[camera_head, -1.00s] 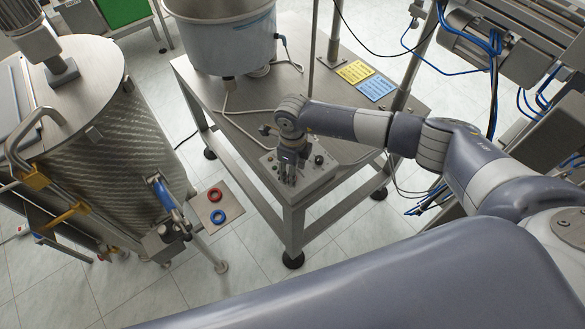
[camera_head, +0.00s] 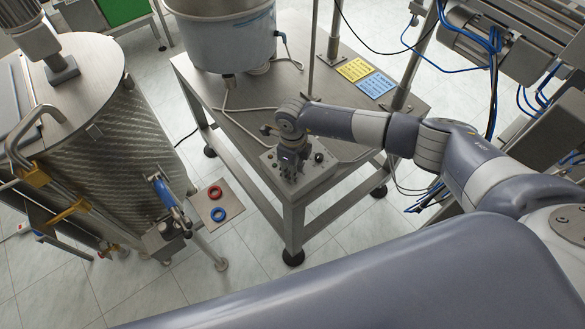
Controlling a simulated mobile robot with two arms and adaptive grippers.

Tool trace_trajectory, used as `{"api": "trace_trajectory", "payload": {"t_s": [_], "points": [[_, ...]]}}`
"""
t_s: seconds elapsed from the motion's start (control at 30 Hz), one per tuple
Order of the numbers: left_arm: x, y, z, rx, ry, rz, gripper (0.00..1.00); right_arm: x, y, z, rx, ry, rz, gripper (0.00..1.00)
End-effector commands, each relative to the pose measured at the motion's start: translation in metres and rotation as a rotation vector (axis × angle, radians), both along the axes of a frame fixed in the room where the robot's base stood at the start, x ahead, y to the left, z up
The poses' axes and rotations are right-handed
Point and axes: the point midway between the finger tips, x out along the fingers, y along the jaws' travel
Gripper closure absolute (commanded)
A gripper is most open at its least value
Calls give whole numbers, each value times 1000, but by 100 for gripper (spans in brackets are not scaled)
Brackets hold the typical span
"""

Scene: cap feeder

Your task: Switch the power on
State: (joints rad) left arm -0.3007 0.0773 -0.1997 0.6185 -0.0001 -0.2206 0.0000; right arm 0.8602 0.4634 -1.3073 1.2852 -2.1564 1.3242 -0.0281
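A small grey control box (camera_head: 318,176) with several dark knobs sits on the front corner of the steel table. My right arm comes in from the right, and its gripper (camera_head: 288,172) points down over the box's left part. The fingertips are at or just above the panel, and I cannot tell whether they touch a knob. The fingers are too small and dark to tell open from shut. The gripper hides part of the panel, so the power switch cannot be made out. My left gripper is not in view.
A blue-white feeder bowl (camera_head: 225,45) stands on the steel table (camera_head: 240,100) behind the box. Yellow (camera_head: 354,69) and blue (camera_head: 375,85) labels lie right of it. A large steel tank (camera_head: 105,140) stands left, near a floor plate with red (camera_head: 215,192) and blue (camera_head: 218,214) rings.

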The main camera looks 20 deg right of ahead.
Motion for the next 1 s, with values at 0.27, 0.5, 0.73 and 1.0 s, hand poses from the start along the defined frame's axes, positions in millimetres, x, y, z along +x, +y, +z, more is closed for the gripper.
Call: {"api": "trace_trajectory", "payload": {"t_s": [0.27,0.5,0.73,1.0], "points": [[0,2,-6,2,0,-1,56,1,0,0,1,-2,-159,99],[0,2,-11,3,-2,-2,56,1,0,0,0,-4,-379,99],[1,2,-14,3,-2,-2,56,2,0,1,2,-5,-597,99],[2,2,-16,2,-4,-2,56,2,0,1,1,-4,-818,99]]}}
